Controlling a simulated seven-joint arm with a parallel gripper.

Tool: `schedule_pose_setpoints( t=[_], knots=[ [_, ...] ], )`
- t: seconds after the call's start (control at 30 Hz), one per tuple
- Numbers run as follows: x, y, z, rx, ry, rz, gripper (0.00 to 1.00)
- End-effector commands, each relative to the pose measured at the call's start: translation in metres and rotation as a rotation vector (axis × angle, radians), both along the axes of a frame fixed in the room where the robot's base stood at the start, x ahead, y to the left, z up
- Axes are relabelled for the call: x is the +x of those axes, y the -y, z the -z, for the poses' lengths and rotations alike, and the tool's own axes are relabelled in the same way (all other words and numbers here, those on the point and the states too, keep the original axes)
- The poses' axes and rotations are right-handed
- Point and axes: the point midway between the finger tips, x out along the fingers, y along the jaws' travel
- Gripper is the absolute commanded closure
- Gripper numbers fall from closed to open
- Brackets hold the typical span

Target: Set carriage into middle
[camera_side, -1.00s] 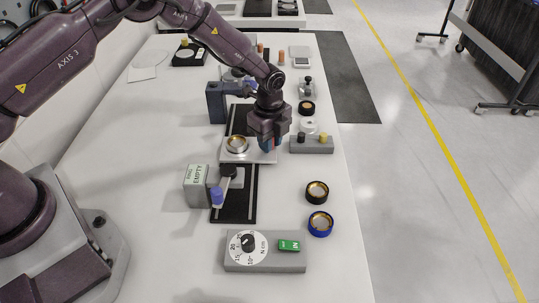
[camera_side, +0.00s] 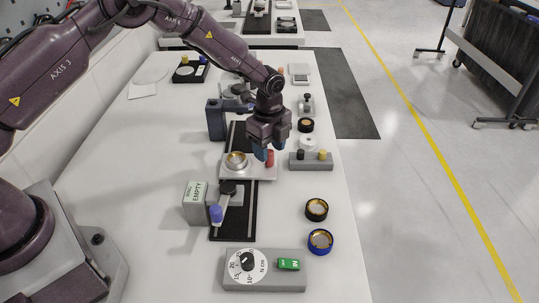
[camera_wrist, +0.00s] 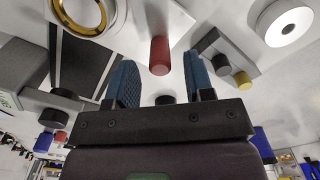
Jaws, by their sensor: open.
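The carriage (camera_side: 262,173) is a pale plate lying across the dark rail (camera_side: 246,220). It carries a brass-rimmed round cup (camera_side: 236,160) on its left and an upright red post (camera_side: 270,159) on its right. My gripper (camera_side: 270,151) is open just above the carriage's right part, by the red post. In the wrist view the red post (camera_wrist: 159,56) shows between the two spread blue fingers (camera_wrist: 162,80), with clear gaps on both sides. The cup's rim also shows at the upper left of the wrist view (camera_wrist: 58,12). Whether the fingertips overlap the post's height is unclear.
A lever with a blue knob (camera_side: 216,213) and a grey box labelled EMPTY (camera_side: 194,205) stand near the rail's front. A blue-grey bracket (camera_side: 215,118) stands behind left. A grey block (camera_side: 311,166) with black and yellow posts is close right. A dial box (camera_side: 264,284) is in front.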

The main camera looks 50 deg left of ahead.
Motion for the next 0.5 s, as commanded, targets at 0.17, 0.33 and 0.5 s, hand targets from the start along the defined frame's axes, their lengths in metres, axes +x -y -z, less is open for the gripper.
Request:
schedule_pose_setpoints(
  t=[0.17,0.33,0.5],
  knots=[
    [0.001,0.000,-0.044,-0.001,0.006,0.000,0.52],
    [0.000,0.000,-0.076,-0.001,0.004,0.000,0.52],
    [0.000,0.000,-0.094,-0.001,0.001,0.000,0.52]
  ],
)
